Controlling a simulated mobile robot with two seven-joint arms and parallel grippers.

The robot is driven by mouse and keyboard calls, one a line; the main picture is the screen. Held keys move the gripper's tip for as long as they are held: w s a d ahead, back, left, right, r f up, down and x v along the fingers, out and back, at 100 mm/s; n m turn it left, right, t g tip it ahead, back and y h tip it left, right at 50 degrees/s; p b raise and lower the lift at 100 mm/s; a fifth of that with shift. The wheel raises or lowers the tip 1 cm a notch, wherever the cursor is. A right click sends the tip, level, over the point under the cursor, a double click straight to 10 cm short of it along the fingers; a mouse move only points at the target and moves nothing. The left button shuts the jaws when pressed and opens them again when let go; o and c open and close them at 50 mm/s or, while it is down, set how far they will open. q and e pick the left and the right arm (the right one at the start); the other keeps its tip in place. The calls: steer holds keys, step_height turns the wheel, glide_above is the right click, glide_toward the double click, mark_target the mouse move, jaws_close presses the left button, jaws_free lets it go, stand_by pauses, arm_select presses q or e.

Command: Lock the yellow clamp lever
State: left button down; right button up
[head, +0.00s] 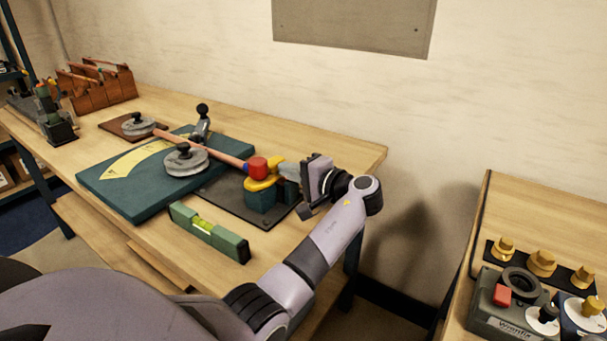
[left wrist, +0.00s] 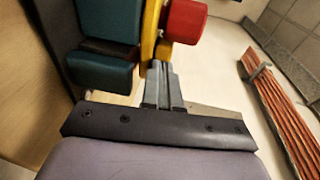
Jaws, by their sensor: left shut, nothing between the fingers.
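The yellow clamp lever (head: 262,184) is on a dark teal clamp block (head: 264,201) at the right end of the bench fixture. A red cylindrical end (head: 257,167) is beside it. In the left wrist view the yellow lever (left wrist: 152,30) stands beside the teal block (left wrist: 107,25), with the red part (left wrist: 185,20) to its right. My left gripper (head: 286,173) is at the right of the lever, its fingers closed together and empty. In the left wrist view the fingertips (left wrist: 160,72) are just below the yellow lever; I cannot tell whether they touch it. My right gripper is not in view.
A copper pipe (head: 205,145) runs from the clamp over a teal board (head: 125,190) with grey discs. A green spirit level (head: 209,232) lies in front. A wooden tool carrier (head: 97,86) stands at the back left. A second table with brass fittings (head: 541,262) is at right.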

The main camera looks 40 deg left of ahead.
arm_select(q)
steer(key=shift+a, duration=0.25)
steer(key=shift+w+a+r, duration=0.15)
steer(key=shift+w+a, duration=0.05)
steer(key=shift+a, duration=0.5)
steer(key=shift+r, duration=0.15)
steer(key=shift+a, duration=0.1)
